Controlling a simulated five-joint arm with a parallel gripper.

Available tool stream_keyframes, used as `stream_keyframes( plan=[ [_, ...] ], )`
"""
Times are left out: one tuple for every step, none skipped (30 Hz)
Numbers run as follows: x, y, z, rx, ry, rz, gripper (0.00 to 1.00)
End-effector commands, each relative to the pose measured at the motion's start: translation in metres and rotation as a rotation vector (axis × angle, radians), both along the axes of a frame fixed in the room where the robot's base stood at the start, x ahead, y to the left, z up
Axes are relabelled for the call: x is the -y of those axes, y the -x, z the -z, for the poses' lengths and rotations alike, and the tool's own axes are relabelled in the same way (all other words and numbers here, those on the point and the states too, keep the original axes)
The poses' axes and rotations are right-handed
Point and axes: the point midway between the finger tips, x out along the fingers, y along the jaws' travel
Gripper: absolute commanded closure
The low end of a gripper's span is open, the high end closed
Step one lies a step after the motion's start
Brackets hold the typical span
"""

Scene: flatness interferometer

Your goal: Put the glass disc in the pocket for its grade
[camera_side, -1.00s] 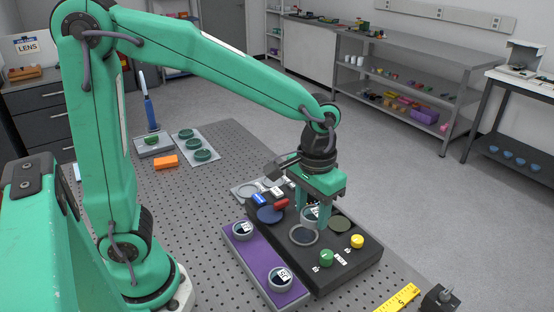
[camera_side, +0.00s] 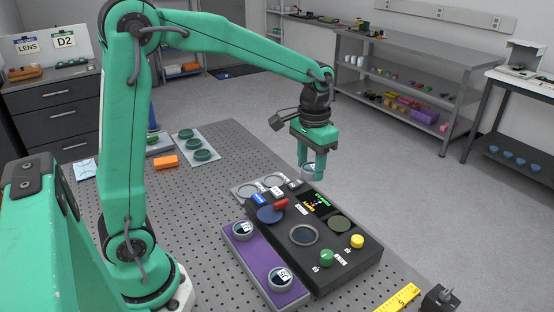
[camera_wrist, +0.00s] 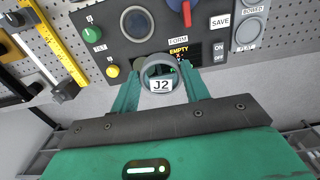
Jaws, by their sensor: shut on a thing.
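My gripper (camera_side: 311,174) is shut on a glass disc in a grey ring mount (camera_side: 308,168), held in the air above the far side of the black instrument (camera_side: 290,232). In the wrist view the disc (camera_wrist: 160,66) sits between my fingertips (camera_wrist: 160,85) and its white tag reads J2. The instrument's round seat (camera_side: 304,236) is bare. Its screen (camera_side: 318,202) is lit with small text; in the wrist view it reads EMPTY. A pale pocket tray (camera_side: 236,193) with ring-shaped pockets lies behind the instrument, and at least two pockets look empty.
A purple tray (camera_side: 240,252) at the instrument's left holds two more tagged discs. Green (camera_side: 326,257) and yellow (camera_side: 357,241) knobs and a red lever (camera_side: 281,203) stand up from the instrument. A yellow ruler (camera_side: 398,299) lies at the front right.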

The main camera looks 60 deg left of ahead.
Motion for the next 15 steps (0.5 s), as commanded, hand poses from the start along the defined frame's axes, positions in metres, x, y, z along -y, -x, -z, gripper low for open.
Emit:
stream_keyframes(
  plan=[
    [0.0002, 0.0000, -0.0001, 0.000, 0.000, 0.000, 0.78],
    [0.0002, 0.0000, -0.0001, 0.000, 0.000, 0.000, 0.78],
    [0.0003, 0.0001, 0.0000, 0.000, 0.000, 0.000, 0.78],
    [0.0003, 0.0001, 0.0000, 0.000, 0.000, 0.000, 0.78],
    [0.0003, 0.0001, 0.0000, 0.000, 0.000, 0.000, 0.78],
    [0.0003, 0.0001, 0.0000, 0.000, 0.000, 0.000, 0.78],
    [0.0003, 0.0001, 0.0000, 0.000, 0.000, 0.000, 0.78],
    [0.0004, 0.0001, 0.0000, 0.001, 0.000, 0.000, 0.78],
    [0.0004, 0.0001, 0.0000, 0.000, 0.000, 0.000, 0.78],
    [0.0003, 0.0001, 0.0001, 0.000, 0.000, -0.001, 0.78],
    [-0.0001, 0.0000, 0.0003, 0.000, 0.000, -0.001, 0.78],
    [-0.0009, -0.0004, 0.0008, 0.000, 0.000, -0.003, 0.78],
    [-0.0021, -0.0008, 0.0014, 0.000, 0.000, -0.006, 0.78],
    [-0.0036, -0.0015, 0.0024, 0.000, 0.000, -0.009, 0.78],
    [-0.0065, -0.0027, 0.0041, -0.001, 0.000, -0.014, 0.78]
  ],
)
